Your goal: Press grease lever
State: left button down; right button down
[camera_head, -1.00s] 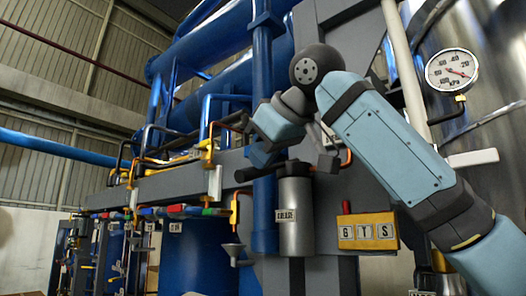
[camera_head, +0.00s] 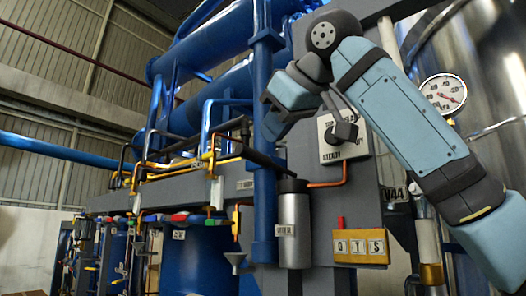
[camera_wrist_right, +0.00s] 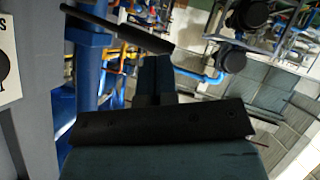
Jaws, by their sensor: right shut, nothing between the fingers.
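The grease lever (camera_head: 265,162) is a black bar on top of a silver cylinder (camera_head: 294,235) in the head view. It slants up to the left from the cylinder's top. In the right wrist view the black bar (camera_wrist_right: 115,27) crosses just beyond the fingertips. My left gripper is out of view.
A white panel with a dark knob (camera_head: 345,138) is behind my right arm. A yellow letter block (camera_head: 361,246) sits right of the cylinder. A blue vertical pipe (camera_head: 264,215) stands close left of it. A pressure gauge (camera_head: 443,94) is on the tank at right.

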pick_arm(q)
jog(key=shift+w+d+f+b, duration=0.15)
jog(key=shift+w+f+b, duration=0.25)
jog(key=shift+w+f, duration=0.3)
pick_arm(e)
jog(key=s+d+r, duration=0.1)
jog(key=d+r, duration=0.1)
jog(key=shift+s+d, duration=0.4)
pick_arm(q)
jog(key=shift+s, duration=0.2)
pick_arm(e)
jog(key=shift+s+r, duration=0.1)
jog(key=shift+s, duration=0.05)
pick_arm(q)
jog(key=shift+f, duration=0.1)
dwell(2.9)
